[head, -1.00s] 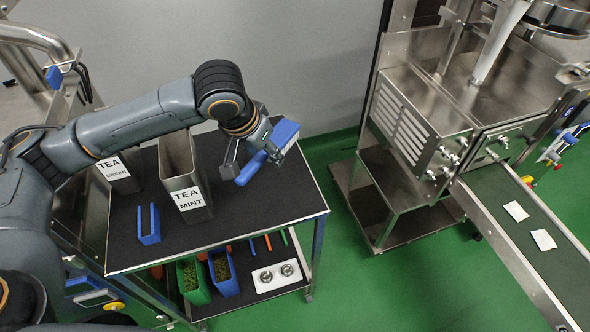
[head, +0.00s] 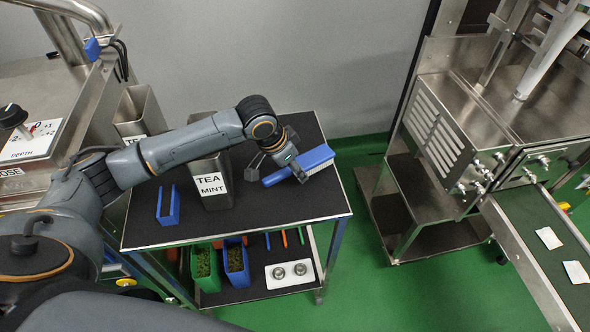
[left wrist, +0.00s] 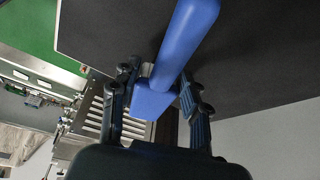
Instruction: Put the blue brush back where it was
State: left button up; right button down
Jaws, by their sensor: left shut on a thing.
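The blue brush (head: 315,157) has a long blue handle and pale bristles along its lower side. It is over the right part of the dark top of the cart (head: 268,206), and I cannot tell whether it touches the surface. My left gripper (head: 278,174) is shut on the brush. In the left wrist view the brush (left wrist: 185,35) runs between the fingers of the gripper (left wrist: 164,88), its blue handle pointing up the picture. Part of the brush is hidden by the fingers. My right gripper is not in view.
The tea mint tin (head: 212,187), another tea tin (head: 139,108) and a small blue scoop-like holder (head: 168,208) stand left of the brush. The lower shelf holds green (head: 205,268) and blue (head: 236,264) bins. A steel machine (head: 450,130) stands right. The cart top's front right is clear.

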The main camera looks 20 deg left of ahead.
pick_arm(q)
jog(key=shift+f, duration=0.9)
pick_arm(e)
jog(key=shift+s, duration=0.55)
pick_arm(q)
jog(key=shift+f, duration=0.1)
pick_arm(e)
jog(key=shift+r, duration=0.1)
pick_arm(q)
jog(key=o, duration=1)
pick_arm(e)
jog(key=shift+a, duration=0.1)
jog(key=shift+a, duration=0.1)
